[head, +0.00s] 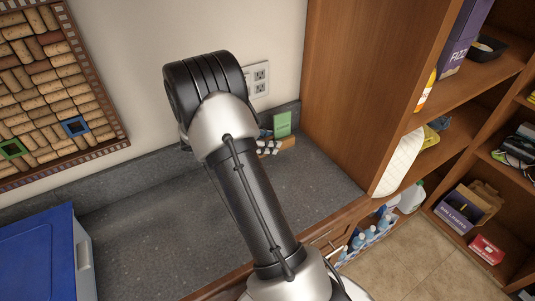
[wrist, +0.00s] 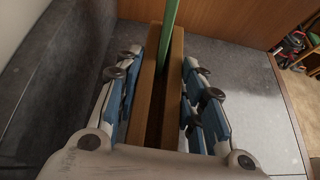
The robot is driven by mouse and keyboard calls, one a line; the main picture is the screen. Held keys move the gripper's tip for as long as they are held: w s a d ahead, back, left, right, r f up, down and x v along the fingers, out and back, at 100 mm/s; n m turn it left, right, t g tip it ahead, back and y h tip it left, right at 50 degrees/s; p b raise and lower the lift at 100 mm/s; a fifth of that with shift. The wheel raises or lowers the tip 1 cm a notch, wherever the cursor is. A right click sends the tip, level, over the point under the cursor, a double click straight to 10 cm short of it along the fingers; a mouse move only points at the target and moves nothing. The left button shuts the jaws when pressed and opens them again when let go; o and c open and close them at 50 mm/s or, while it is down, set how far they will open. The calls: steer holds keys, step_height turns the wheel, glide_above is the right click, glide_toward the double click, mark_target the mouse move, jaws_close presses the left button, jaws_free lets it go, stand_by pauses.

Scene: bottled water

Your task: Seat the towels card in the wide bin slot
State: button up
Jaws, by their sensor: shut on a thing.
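The green card (head: 282,124) stands upright at the back of the counter, with faint markings on its face. In the wrist view the card (wrist: 169,35) shows edge-on, its lower end in the gap between two walls of a wooden bin (wrist: 176,50). The bin (head: 288,143) also shows below the card in the head view. My gripper (wrist: 163,68) has a blue-padded finger on each side of the wood and appears shut on the bin. The fingers look apart from the green card. My palm hides the bin's near end. The card's lower edge is hidden.
A white wall outlet (head: 257,79) is behind my arm. A tall wooden cabinet side (head: 352,75) bounds the counter (head: 325,172) on the right. A blue-lidded box (head: 38,250) stands at the lower left. Shelves with goods lie farther right. The counter's front right is clear.

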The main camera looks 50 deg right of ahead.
steer(key=shift+f+b, duration=0.6)
steer(key=shift+f, duration=1.45)
steer(key=shift+f, duration=0.15)
steer(key=o, duration=1.1)
